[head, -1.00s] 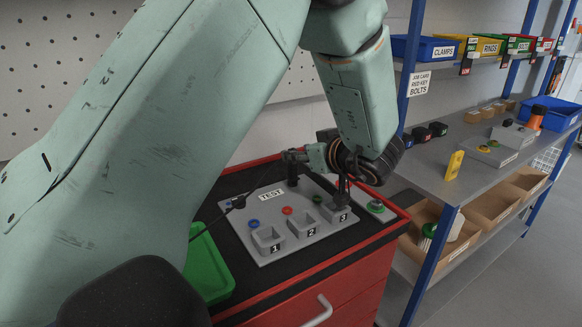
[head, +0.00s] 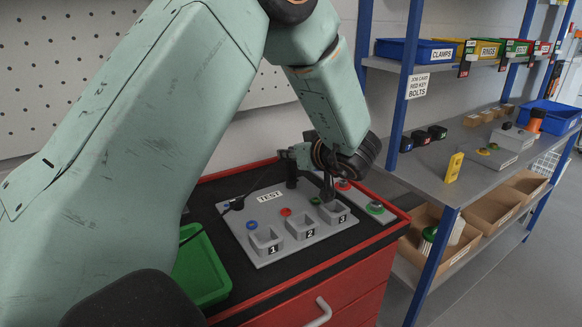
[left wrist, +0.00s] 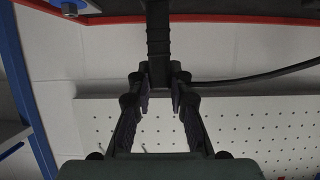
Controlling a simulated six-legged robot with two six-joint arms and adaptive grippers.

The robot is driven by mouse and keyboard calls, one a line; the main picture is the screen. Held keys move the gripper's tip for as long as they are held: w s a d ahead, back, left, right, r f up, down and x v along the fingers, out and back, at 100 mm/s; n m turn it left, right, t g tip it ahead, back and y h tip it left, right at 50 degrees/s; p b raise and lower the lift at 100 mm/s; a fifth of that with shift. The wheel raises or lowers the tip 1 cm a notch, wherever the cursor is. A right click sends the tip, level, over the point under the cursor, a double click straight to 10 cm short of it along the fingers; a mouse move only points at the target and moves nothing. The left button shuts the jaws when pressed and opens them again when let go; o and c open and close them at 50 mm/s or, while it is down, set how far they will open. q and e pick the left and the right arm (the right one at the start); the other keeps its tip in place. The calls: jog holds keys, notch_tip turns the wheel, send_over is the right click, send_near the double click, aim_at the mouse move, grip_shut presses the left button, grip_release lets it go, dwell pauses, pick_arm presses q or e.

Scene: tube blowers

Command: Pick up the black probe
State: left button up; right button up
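The black probe (head: 291,172) stands upright at the back of the grey test panel (head: 262,211), its cable running off to the left. In the left wrist view, which is upside down, the probe (left wrist: 158,38) hangs from the top, with its cable leaving near its free end. My left gripper (head: 286,154) is level with the probe's top. In the left wrist view my left gripper (left wrist: 159,88) is open, one finger on each side of the probe's end; I cannot tell whether they touch it. My right gripper is not in view.
The panel has bins numbered 1 (head: 265,241), 2 (head: 302,227) and 3 (head: 333,212), with coloured buttons behind. A green tray (head: 203,268) sits left on the red cabinet (head: 335,290). Blue-framed shelving (head: 455,185) stands right; a pegboard wall (head: 70,70) is behind.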

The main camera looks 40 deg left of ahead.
pick_arm(q)
jog(key=shift+w+f, duration=0.1)
grip_shut()
